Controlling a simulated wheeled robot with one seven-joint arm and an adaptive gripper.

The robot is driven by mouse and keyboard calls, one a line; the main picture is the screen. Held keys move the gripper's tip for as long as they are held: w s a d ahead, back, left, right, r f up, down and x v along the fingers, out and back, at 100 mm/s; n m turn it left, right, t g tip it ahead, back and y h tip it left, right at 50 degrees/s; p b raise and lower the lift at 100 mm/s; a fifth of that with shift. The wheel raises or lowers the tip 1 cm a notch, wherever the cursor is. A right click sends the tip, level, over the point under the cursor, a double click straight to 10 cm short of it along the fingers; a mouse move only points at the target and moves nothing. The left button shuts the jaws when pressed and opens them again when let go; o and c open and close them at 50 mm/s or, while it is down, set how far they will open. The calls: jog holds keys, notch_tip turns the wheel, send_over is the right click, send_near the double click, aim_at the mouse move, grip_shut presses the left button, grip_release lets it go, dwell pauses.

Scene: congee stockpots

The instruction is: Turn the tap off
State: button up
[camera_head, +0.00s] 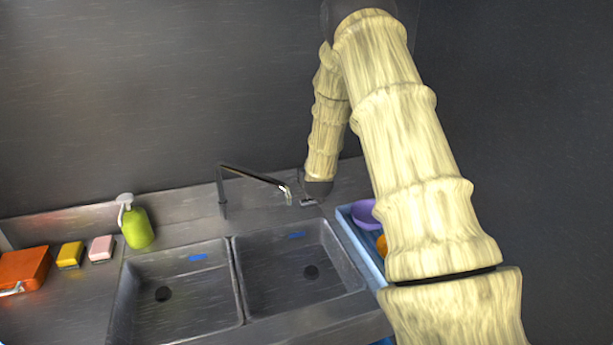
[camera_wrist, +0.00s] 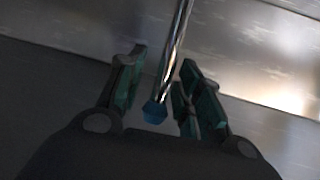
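The tap (camera_head: 252,175) is a thin chrome pipe at the back of the double sink, its spout reaching right in the head view. In the wrist view its chrome pipe (camera_wrist: 176,45) runs down between my fingers and ends in a blue tip (camera_wrist: 155,112). My gripper (camera_wrist: 160,92) is open, with one finger on each side of the pipe and gaps visible. In the head view my gripper (camera_head: 300,196) is small and dark beside the spout's end. I cannot make out a handle or running water.
Two steel basins, left (camera_head: 185,300) and right (camera_head: 290,275), lie below the tap. A green soap bottle (camera_head: 138,228), pink sponge (camera_head: 101,248), yellow sponge (camera_head: 70,255) and orange box (camera_head: 24,268) stand left. A blue tray (camera_head: 362,243) with a purple bowl (camera_head: 366,214) is right.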

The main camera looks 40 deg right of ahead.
jog(key=shift+a, duration=0.15)
jog(key=v, duration=1.1)
jog(key=shift+s+r, duration=0.15)
jog(key=shift+s, duration=0.2)
jog(key=shift+a, duration=0.15)
